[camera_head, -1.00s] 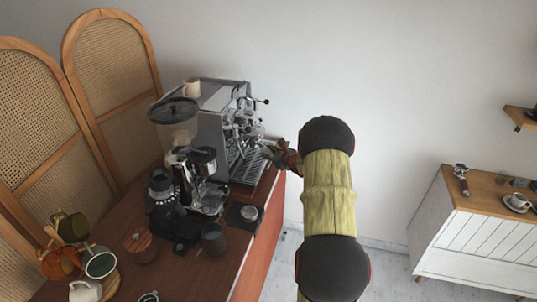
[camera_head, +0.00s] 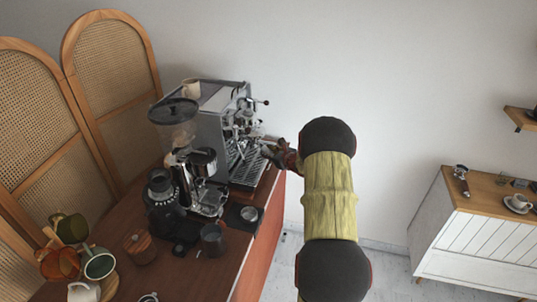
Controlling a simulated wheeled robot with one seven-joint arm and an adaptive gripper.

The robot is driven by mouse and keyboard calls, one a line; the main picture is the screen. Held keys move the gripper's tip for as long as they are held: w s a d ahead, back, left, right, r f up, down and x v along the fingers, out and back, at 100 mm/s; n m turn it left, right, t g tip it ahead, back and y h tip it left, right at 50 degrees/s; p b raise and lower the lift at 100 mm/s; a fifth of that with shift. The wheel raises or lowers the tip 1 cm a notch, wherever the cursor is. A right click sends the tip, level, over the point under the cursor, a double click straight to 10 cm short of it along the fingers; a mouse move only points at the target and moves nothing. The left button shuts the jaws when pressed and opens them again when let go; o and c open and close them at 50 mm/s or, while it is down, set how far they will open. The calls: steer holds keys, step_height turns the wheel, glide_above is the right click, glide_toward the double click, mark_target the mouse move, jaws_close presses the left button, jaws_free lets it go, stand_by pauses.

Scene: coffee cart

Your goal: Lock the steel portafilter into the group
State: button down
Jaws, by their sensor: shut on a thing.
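The espresso machine (camera_head: 222,135) stands at the far end of the brown counter, its group side facing right. My gripper (camera_head: 268,151) is at the machine's front, just above the right side of the drip tray (camera_head: 246,168). It is shut on the steel portafilter, which is small and mostly hidden by my gripper and the machine's fittings. I cannot tell whether the portafilter touches the group. My arm reaches in from the right over the counter's edge.
A grinder (camera_head: 176,111) and other coffee tools stand left of the machine. Another portafilter (camera_head: 461,178) lies on the white sideboard (camera_head: 470,232). Right of the counter is open floor.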

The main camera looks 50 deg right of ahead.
steer(key=shift+r, duration=1.05)
stand_by(0.7)
steer(key=shift+d+p, duration=0.15)
steer(key=shift+p, duration=0.2)
steer(key=shift+w+d+r+n+y+p, duration=0.1)
steer(key=shift+d+n+y+p, duration=0.2)
steer(key=shift+p, duration=0.2)
steer(key=shift+d+n+y+p, duration=0.2)
steer(key=shift+n+y+p, duration=0.1)
steer(key=shift+y+p, duration=0.15)
steer(key=shift+d, duration=0.1)
steer(key=shift+d+f+n+y+p, duration=0.2)
steer(key=shift+d+n+y+p, duration=0.3)
steer(key=shift+n+y+p, duration=0.35)
